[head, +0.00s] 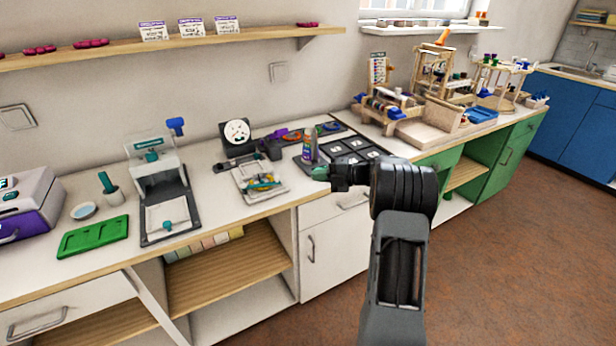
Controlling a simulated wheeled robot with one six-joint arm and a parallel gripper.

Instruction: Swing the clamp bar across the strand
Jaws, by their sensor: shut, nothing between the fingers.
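A pale bead board (246,194) lies on the white worktop, left of my gripper. A small teal bar-like part (264,186) lies across it, with yellow and other coloured bits around it. I cannot tell for sure which piece is the clamp bar, and the strand is too small to make out. My gripper (322,173) is shut and empty, pointing left above the front part of the worktop. It is apart from the board, to its right. My dark wrist and forearm hide the worktop behind them.
A bottle (308,148) stands just behind my gripper, beside a dark compartment tray (336,148). A dial gauge (236,133) stands behind the board. A press-like stand (157,165) and a green tray (92,237) are at left. Wooden racks (435,70) stand at right.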

